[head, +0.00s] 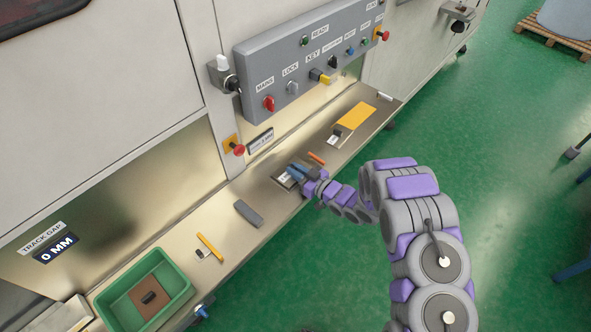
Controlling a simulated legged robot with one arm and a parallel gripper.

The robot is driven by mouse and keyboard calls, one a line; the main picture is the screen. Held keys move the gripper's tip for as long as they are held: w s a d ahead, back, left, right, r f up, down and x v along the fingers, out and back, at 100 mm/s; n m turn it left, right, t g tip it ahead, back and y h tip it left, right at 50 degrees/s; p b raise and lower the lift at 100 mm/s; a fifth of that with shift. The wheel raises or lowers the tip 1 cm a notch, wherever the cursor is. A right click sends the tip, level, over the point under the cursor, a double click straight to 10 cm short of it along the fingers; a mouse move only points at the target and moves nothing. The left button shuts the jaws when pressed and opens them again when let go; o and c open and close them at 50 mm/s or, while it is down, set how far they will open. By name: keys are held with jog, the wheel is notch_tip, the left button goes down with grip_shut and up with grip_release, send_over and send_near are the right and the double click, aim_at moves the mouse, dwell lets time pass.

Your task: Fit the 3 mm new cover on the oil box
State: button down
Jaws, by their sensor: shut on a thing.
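My gripper (297,172) is low over the narrow metal shelf at the front of the machine, at the end of my arm coming from the right. It is shut on a small dark piece, mostly hidden by the fingers. A dark flat item (279,183) with a white label lies under or beside the fingertips; I cannot tell whether it touches the held piece. No marking that reads 3 mm can be made out, and I cannot tell which thing is the oil box.
The shelf (222,240) also bears a grey block (248,213), a thin yellow strip (210,247), an orange piece (316,158) and a yellow plate (357,117). A green tray (182,286) holds a brown piece. The control panel (250,70) overhangs behind.

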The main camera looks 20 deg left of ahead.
jog(key=shift+f, duration=0.5)
jog(key=c, duration=1)
grip_release()
jog(key=p+v, duration=0.1)
jog(key=v, duration=1.6)
jog(key=shift+d, duration=0.2)
jog(key=shift+f, duration=0.1)
